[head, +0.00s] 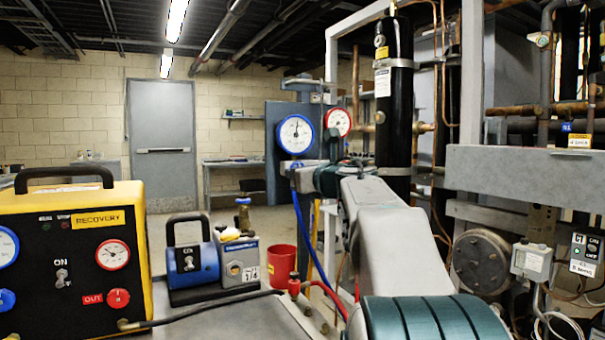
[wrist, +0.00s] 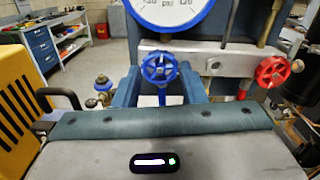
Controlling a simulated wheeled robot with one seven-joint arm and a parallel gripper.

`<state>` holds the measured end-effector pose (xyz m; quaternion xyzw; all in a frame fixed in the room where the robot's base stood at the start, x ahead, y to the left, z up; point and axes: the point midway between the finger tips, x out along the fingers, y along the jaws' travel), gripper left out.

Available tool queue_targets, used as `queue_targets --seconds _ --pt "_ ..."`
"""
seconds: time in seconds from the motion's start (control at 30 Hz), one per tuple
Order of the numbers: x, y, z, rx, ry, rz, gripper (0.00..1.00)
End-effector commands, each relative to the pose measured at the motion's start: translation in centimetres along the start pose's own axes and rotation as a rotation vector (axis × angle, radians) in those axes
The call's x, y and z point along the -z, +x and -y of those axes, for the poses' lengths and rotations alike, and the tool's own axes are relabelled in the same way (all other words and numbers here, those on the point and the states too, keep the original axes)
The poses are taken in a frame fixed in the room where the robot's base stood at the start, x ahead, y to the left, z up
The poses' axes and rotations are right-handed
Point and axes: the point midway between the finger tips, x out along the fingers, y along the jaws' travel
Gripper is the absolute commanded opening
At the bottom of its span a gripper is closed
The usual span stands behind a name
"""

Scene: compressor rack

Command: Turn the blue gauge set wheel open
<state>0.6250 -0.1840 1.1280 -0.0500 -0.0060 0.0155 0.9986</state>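The blue gauge set wheel (wrist: 159,68) shows in the wrist view, on the front of the grey manifold (wrist: 205,62), below the blue-rimmed gauge (wrist: 172,8). My gripper (wrist: 160,76) is open, with one blue finger on each side of the wheel. Gaps show between the wheel and the fingers, and I cannot tell whether either touches it. In the head view the blue-rimmed gauge (head: 296,134) and red-rimmed gauge (head: 338,122) stand beyond my arm, which hides most of the manifold. The blue wheel is not clear there.
A red wheel (wrist: 272,71) sits right of the blue one. A blue hose (head: 306,230) hangs below the manifold. A black cylinder (head: 394,95) stands close on the right. The yellow recovery unit (head: 75,197) and blue pump (head: 190,262) are at left.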

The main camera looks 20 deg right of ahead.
Motion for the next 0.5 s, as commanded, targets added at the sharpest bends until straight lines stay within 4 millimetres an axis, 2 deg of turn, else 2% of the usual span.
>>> queue_targets --seconds 0.03,0.07,0.37,0.5 --pt "0.1 0.0 0.0 -0.001 0.001 -0.001 0.52" --pt "0.1 0.0 0.0 -0.001 0.001 -0.001 0.57" --pt "0.0 -0.1 0.0 0.0 0.001 0.001 0.57" --pt "-0.1 -1.2 0.0 0.001 0.001 0.002 0.57"
